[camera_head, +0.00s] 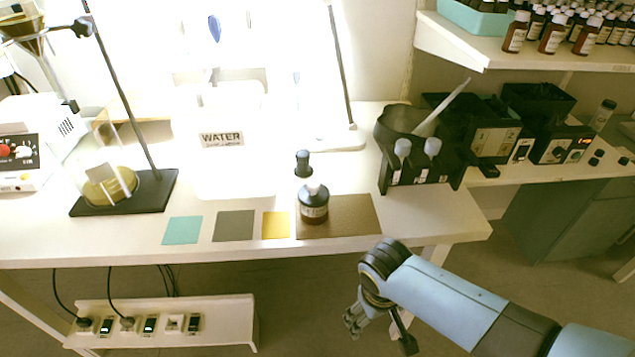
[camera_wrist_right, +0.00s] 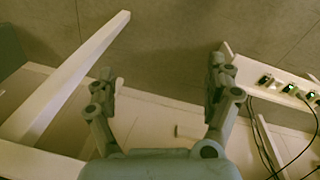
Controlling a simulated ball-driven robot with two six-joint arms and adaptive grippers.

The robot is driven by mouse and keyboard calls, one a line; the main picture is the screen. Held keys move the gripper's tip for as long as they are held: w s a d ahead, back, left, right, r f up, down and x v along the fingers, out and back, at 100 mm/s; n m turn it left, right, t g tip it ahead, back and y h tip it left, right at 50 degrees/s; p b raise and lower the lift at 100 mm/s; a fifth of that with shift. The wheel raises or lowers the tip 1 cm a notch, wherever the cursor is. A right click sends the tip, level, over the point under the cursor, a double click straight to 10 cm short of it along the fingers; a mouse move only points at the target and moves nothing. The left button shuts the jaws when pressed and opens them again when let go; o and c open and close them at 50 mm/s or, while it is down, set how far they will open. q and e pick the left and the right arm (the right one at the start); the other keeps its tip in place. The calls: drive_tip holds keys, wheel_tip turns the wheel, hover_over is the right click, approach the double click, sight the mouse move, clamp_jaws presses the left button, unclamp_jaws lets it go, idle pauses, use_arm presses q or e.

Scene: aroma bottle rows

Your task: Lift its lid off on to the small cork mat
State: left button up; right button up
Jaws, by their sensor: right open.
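A dark amber bottle (camera_head: 314,211) with a dark shoulder and a pale top stands upright on the left part of a large brown mat (camera_head: 355,215) in the head view. A small dark-topped item (camera_head: 303,164) shows just behind it. A small yellow-tan mat (camera_head: 275,225), the most cork-like of the small ones, lies bare to the left of the bottle. My right gripper (camera_head: 354,320) is in front of and below the table edge, apart from the bottle. In the right wrist view its fingers (camera_wrist_right: 167,88) are spread and empty. My left gripper is not in view.
A grey mat (camera_head: 234,226) and a teal mat (camera_head: 183,230) lie further left. A black holder (camera_head: 420,170) stands right of the bottle, and a stand's rod (camera_head: 341,65) rises behind. A WATER-labelled container (camera_head: 222,138) stands at the back. A power strip shelf (camera_head: 225,320) is below the table.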

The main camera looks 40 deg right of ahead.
drive_tip(key=w+r+t+p, duration=0.1)
drive_tip(key=w+r+p, duration=0.1)
drive_tip(key=w+r, duration=0.6)
drive_tip(key=w+a+r+m+t+p, duration=0.15)
drive_tip(key=w+r, duration=0.25)
drive_tip(key=r, duration=0.7)
drive_tip(key=w+r+t+p, duration=0.2)
drive_tip(key=w+r, duration=0.3)
drive_tip(key=r, duration=0.5)
hover_over(314, 183)
drive_tip(key=s+a, duration=0.1)
drive_tip(key=s, duration=0.1)
wheel_tip(314, 183, down, 5)
drive_tip(key=shift+s+r+b, duration=0.1)
drive_tip(key=shift+s+b, duration=0.05)
drive_tip(key=shift+b, duration=0.3)
drive_tip(key=x, duration=0.6)
drive_tip(key=shift+s+d, duration=0.1)
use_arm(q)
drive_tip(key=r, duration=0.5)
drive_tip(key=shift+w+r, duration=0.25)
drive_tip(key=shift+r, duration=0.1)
use_arm(e)
drive_tip(key=c, duration=1.1)
drive_tip(key=shift+r, duration=0.15)
